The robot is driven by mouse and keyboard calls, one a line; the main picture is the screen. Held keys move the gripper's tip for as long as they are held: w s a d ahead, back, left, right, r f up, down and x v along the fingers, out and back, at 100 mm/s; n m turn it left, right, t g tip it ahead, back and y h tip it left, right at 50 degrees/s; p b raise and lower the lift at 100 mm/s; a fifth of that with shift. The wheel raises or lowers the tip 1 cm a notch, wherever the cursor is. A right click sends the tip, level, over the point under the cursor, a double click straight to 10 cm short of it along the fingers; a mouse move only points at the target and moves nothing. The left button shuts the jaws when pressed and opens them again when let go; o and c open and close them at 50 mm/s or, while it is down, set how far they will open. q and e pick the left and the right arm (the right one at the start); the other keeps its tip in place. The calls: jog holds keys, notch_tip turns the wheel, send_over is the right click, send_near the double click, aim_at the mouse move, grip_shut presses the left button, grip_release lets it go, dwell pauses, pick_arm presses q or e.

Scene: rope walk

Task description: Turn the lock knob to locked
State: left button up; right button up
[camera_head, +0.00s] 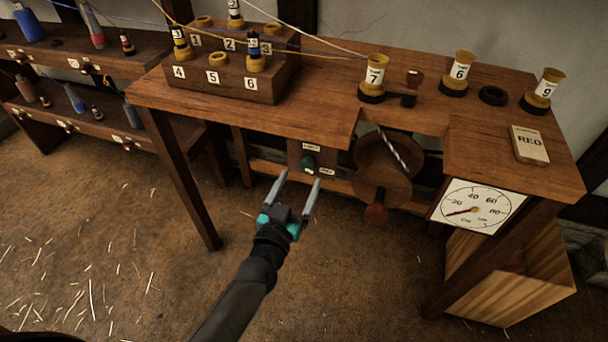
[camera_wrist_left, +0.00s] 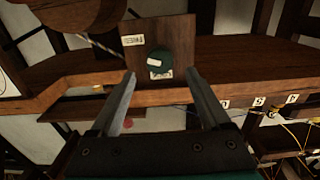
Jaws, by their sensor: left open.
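The lock knob (camera_head: 308,164) is a dark green round knob on a small wooden panel (camera_head: 297,149) under the front edge of the table. A label sits above it and another below it; I cannot read them surely. In the left wrist view the knob (camera_wrist_left: 160,61) carries a pale mark, and the panel (camera_wrist_left: 182,28) appears with the bench upside down. My left gripper (camera_head: 300,177) is open and empty, just in front of the knob. Its fingers (camera_wrist_left: 161,86) point toward the knob and stand apart from it. My right gripper is not in view.
Right of the panel hangs a wooden wheel (camera_head: 383,180) with a striped rope and handle. A dial (camera_head: 475,207) is on the table's front. Floor before the panel is clear.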

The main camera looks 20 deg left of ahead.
aim_at(306, 168)
pick_arm(q)
jog(key=shift+w+b, duration=0.45)
jog(key=shift+w, duration=1.55)
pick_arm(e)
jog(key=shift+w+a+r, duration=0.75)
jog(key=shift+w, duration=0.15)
pick_arm(q)
grip_shut()
